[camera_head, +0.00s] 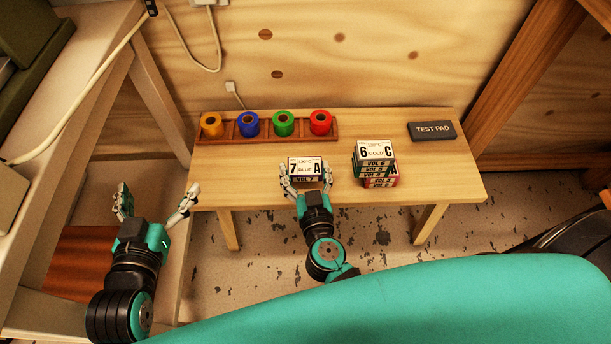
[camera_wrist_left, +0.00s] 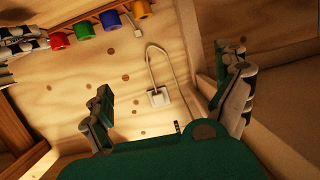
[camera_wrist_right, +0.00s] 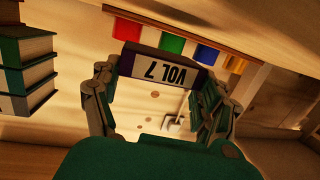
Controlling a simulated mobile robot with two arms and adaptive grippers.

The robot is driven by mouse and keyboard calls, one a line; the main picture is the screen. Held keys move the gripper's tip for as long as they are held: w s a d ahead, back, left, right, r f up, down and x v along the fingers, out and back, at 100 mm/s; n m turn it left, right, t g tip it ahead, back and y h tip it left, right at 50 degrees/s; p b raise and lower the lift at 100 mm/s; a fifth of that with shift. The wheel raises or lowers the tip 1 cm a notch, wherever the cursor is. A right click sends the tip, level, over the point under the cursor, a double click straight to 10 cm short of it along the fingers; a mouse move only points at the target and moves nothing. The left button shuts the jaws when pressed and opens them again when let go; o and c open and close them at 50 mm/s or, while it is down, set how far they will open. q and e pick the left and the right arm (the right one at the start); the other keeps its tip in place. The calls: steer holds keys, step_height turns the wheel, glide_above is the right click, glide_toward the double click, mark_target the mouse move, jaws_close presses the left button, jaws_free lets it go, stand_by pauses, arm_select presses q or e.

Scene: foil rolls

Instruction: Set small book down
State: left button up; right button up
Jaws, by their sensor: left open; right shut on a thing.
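The small book (camera_head: 305,167), with a white cover marked 7 and A and a spine reading VOL 7, is held by my right gripper (camera_head: 306,182) at the front part of the table. In the right wrist view the book (camera_wrist_right: 168,68) sits between both fingers, its spine facing the camera. I cannot tell whether its underside touches the tabletop. My left gripper (camera_head: 157,203) is open and empty, left of the table and away from the book. Its spread fingers also show in the left wrist view (camera_wrist_left: 170,95).
A stack of several books (camera_head: 376,165), topped by one marked 6 and C, stands right of the held book. Behind, a wooden rack (camera_head: 270,137) holds yellow, blue, green and red rolls. A dark test pad (camera_head: 432,131) lies back right. The table's (camera_head: 440,180) right front is clear.

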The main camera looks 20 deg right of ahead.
mark_target(306, 186)
steer(key=shift+f, duration=0.2)
step_height(306, 186, down, 3)
steer(key=shift+b, duration=0.85)
arm_select(q)
step_height(306, 186, up, 7)
steer(key=w+d+t+h, duration=0.1)
steer(key=t, duration=0.3)
steer(key=shift+d+f, duration=0.15)
arm_select(e)
steer(key=shift+f, duration=0.1)
steer(key=o, duration=1.2)
arm_select(q)
steer(key=shift+r+t+h, duration=0.3)
steer(key=shift+r+t, duration=0.1)
steer(key=shift+r, duration=0.05)
